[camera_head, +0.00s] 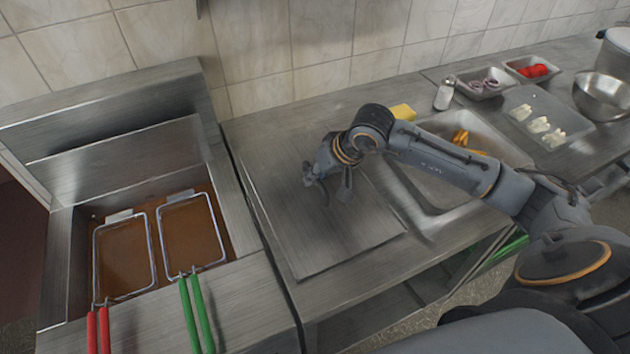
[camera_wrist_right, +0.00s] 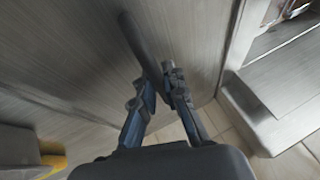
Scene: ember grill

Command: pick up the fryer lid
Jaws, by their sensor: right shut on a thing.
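The fryer lid (camera_head: 330,242) is a flat grey metal sheet lying on the steel counter just right of the fryer. My right gripper (camera_head: 325,190) is over its middle, reaching down from the right. In the right wrist view the gripper (camera_wrist_right: 160,90) is shut on the lid's dark bar handle (camera_wrist_right: 140,42), which runs up between the fingers. The lid's brushed surface (camera_wrist_right: 70,45) fills the left of that view. The gripper hides most of the handle in the head view. My left gripper is not in view.
The open fryer (camera_head: 170,270) at left holds two wire baskets with red handles (camera_head: 98,330) and green handles (camera_head: 196,315). A sink (camera_head: 440,205) lies right of the lid. A shaker (camera_head: 444,94), food trays (camera_head: 482,86) and a metal bowl (camera_head: 602,97) stand farther right.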

